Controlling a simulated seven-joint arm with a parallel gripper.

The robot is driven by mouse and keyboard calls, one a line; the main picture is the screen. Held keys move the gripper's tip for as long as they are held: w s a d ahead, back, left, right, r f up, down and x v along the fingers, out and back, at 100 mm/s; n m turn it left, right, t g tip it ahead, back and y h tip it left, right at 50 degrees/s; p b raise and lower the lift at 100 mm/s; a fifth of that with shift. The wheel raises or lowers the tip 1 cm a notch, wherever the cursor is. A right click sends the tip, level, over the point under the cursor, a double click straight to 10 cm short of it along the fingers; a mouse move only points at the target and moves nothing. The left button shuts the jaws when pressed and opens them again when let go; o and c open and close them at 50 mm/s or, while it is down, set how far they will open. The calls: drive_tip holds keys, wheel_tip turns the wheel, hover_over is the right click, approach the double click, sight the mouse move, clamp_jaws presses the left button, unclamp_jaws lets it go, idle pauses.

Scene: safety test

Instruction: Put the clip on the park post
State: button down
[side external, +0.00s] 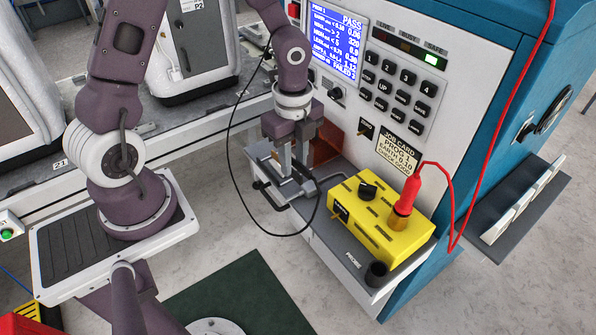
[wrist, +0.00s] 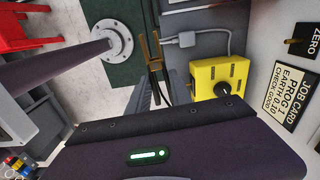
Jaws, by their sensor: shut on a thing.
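My gripper (side external: 292,172) points down over the left part of the grey shelf, its fingers shut on the clip. In the wrist view the clip (wrist: 151,50) shows copper-coloured jaws and dark handles between my fingers (wrist: 160,84). Its jaws lie close to a grey block (wrist: 186,40) with a grey cable; I cannot tell whether they touch. In the side view a black clip-like shape (side external: 268,191) shows beside my fingertips, above a grey metal piece. A thin black cable loops down from my arm there. I cannot make out the park post for certain.
A yellow box (side external: 378,222) with a dark knob stands right of my gripper. A red probe (side external: 411,188) stands upright on it, its red lead running right. A black cup (side external: 377,272) sits at the shelf's front end. The panel (side external: 395,85) rises behind; a job card hangs there.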

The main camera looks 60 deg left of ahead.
drive_tip(key=w+a+r+m, duration=0.15)
drive_tip(key=a+m, duration=0.75)
drive_tip(key=a, duration=0.9)
drive_tip(key=w+a+m, duration=0.3)
drive_tip(key=a+m, duration=0.7)
drive_tip(key=a, duration=0.8)
wheel_tip(320, 180, down, 22)
drive_tip(key=f, duration=0.1)
drive_tip(key=shift+w+d+r, duration=0.1)
drive_tip(key=shift+w+r, duration=0.05)
drive_tip(key=shift+w, duration=1.25)
drive_tip(key=shift+w+r, duration=0.15)
drive_tip(key=shift+w, duration=1.2)
drive_tip(key=shift+w, duration=1.05)
